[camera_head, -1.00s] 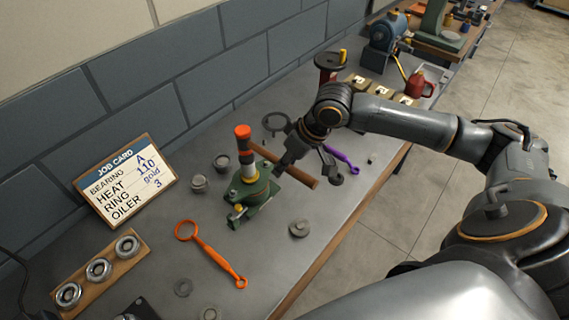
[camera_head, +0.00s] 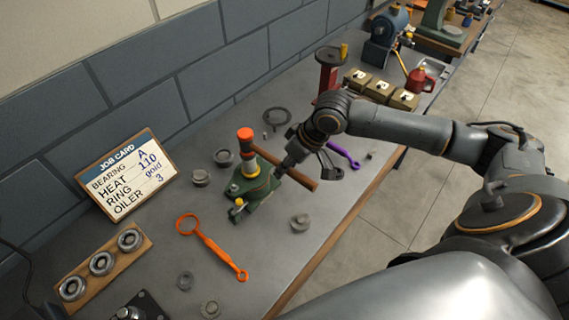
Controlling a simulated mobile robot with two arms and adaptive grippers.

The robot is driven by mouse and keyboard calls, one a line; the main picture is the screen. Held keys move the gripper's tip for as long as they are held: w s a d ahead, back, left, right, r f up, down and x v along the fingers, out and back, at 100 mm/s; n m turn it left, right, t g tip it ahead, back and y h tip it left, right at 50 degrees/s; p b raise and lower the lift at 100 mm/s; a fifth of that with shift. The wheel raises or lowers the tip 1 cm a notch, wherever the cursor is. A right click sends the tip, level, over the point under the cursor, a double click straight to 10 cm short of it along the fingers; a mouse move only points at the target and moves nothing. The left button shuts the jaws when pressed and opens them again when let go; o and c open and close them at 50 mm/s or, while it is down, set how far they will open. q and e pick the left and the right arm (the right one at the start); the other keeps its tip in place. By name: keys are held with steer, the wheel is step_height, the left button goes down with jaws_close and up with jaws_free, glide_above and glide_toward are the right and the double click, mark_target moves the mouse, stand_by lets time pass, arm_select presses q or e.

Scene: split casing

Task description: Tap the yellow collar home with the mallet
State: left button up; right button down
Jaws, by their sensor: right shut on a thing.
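The mallet has an orange-topped dark head (camera_head: 246,138) and a wooden handle (camera_head: 302,180). My right gripper (camera_head: 283,167) is shut on the handle, just right of the head. The head stands upright directly above the green casing (camera_head: 258,190) on the bench. My left gripper is not in view.
An orange ring spanner (camera_head: 212,246) lies in front of the casing, and a purple one (camera_head: 343,154) behind my gripper. A job card (camera_head: 125,175) leans at the wall. A wooden rack of bearings (camera_head: 103,262) is front left. Small round parts (camera_head: 300,222) lie around.

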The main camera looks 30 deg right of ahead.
step_height(320, 180, up, 2)
steer(key=shift+w+p, duration=0.15)
steer(key=shift+p, duration=0.6)
steer(key=shift+r+b, duration=0.35)
steer(key=shift+r, duration=1.45)
